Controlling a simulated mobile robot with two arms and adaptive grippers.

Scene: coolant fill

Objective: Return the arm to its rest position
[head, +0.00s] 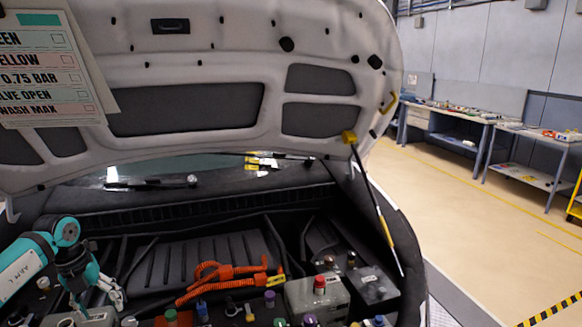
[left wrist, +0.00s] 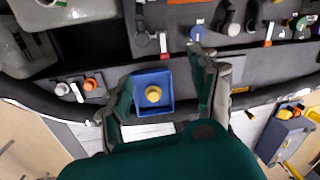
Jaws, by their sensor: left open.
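My left arm comes in from the left in the head view, over the front left of the open engine bay. Its teal gripper (head: 108,294) points down and to the right. In the left wrist view the two fingers of my left gripper (left wrist: 158,78) stand apart with nothing held between them. A blue square tray or box with a yellow cap (left wrist: 153,93) shows between the fingers, beyond them; I cannot tell its distance. My right gripper is in neither view.
The raised hood (head: 185,110) spans above the bay. A thin prop strut (head: 372,195) stands at its right. Orange hoses (head: 225,272) and several coloured caps fill the bay. A printed card (head: 45,75) hangs at upper left. Workbenches (head: 480,122) stand far right, beyond clear floor (head: 470,210).

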